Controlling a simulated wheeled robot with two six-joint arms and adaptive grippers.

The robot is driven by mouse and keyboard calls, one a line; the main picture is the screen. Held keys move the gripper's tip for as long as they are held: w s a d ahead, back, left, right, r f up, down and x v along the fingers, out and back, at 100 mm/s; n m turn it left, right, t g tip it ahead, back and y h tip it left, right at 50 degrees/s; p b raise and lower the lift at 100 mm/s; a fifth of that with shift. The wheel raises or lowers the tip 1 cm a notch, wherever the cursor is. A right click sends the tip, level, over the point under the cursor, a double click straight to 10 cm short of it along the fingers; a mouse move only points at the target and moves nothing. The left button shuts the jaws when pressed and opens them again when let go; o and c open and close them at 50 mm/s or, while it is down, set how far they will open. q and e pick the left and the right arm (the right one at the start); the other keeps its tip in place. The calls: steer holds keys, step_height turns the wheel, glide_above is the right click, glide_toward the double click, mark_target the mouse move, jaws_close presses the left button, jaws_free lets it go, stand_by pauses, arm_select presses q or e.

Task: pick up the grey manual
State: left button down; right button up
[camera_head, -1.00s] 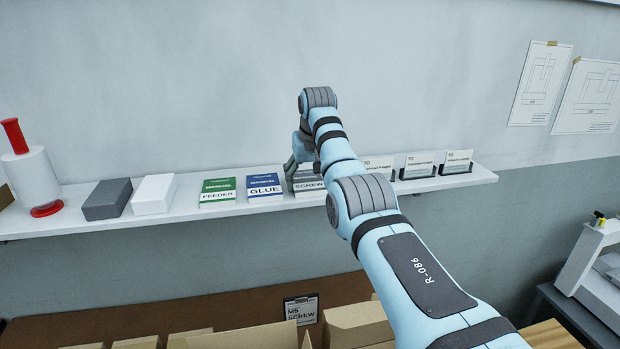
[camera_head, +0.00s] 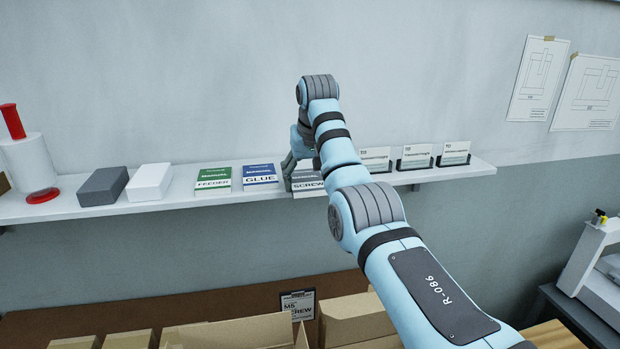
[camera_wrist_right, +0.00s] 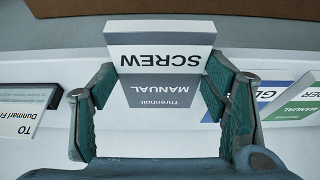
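The grey manual, labelled SCREW, (camera_head: 307,184) lies on the wall shelf, right of the blue GLUE manual, and is partly hidden by my right arm. In the right wrist view, the grey manual (camera_wrist_right: 160,85) is between the two fingers, its white SCREW band toward the shelf's front edge. My right gripper (camera_wrist_right: 163,85) is open, with one finger on each side of the manual. The fingertips are close to its sides; I cannot tell whether they touch. In the head view, the right gripper (camera_head: 290,168) is mostly hidden behind its wrist. My left gripper is not in view.
The blue GLUE manual (camera_head: 261,177) and green FEEDER manual (camera_head: 213,180) lie left of the grey one. Several card holders (camera_head: 415,158) stand to its right. Grey (camera_head: 102,187) and white (camera_head: 150,182) boxes are farther left. Cardboard boxes (camera_head: 240,331) sit below the shelf.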

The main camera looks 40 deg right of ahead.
steer(key=o, duration=0.5)
steer(key=shift+d, duration=0.2)
steer(key=v, duration=0.7)
steer(key=shift+s+r, duration=0.1)
steer(key=shift+r, duration=0.1)
